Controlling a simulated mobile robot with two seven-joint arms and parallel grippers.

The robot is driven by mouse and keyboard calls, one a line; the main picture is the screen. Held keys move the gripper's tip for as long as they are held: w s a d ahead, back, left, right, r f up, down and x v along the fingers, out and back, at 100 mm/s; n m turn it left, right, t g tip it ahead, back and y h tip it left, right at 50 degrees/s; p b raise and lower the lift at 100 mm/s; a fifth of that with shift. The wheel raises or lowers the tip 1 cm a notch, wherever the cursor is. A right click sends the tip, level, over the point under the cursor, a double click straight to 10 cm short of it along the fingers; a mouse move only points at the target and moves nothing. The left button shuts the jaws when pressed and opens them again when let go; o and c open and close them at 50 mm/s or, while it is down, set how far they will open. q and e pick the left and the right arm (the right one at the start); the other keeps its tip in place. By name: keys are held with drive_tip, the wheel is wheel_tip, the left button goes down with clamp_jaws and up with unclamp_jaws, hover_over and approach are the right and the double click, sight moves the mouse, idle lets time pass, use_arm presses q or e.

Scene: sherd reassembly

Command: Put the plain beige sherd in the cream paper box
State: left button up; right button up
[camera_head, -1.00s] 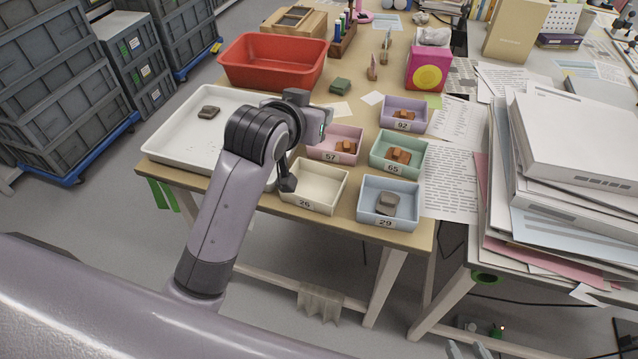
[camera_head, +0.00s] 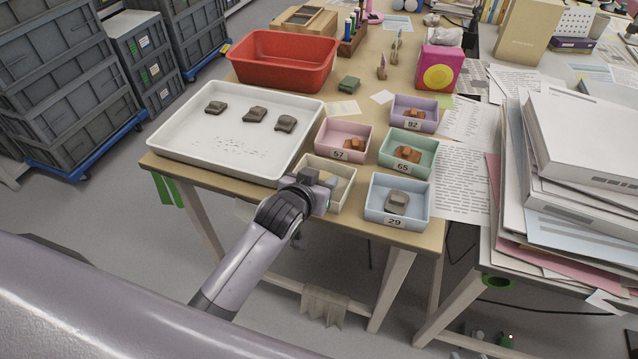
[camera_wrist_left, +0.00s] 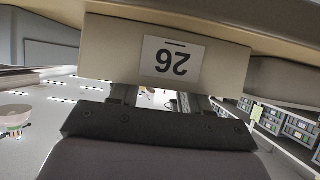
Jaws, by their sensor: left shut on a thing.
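The cream paper box (camera_head: 318,166) stands at the table's front edge, partly covered by my left gripper (camera_head: 327,186). In the left wrist view the box's front wall (camera_wrist_left: 108,52) fills the upper middle, with its label 26 upside down. The gripper's fingers (camera_wrist_left: 165,101) are spaced apart and pass behind this wall, into the box. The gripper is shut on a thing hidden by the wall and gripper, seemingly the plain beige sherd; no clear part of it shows. My right gripper is not in view.
A white tray (camera_head: 183,150) with three grey-brown sherds lies left. Close by stand a pink box (camera_head: 328,138), green box (camera_head: 427,145), blue box (camera_head: 378,205) and lilac box (camera_head: 428,104), each holding sherds. A red tub (camera_head: 283,78) is behind.

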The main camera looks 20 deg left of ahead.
use_arm(q)
drive_tip(key=shift+f, duration=0.4)
